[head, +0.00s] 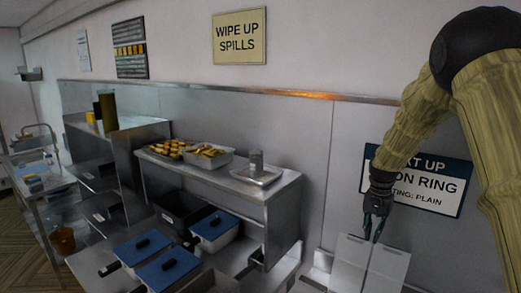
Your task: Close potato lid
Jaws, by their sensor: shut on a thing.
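Two pale lid-like panels stand raised side by side at the lower right: a left panel (349,264) and a right panel (388,268). No label shows which is the potato lid. My gripper (372,237) points down at their top edges, where the two panels meet. Its dark fingers are shut on a pale panel's top edge; I cannot tell clearly which panel. The panels' lower parts and whatever lies under them are cut off by the picture's bottom edge.
Containers with blue lids (168,270) and black handles stand low at the center left. A steel shelf (270,190) above them holds a tray of fried food (207,157) and a metal cup (256,160). A wall sign (440,190) is right behind my gripper.

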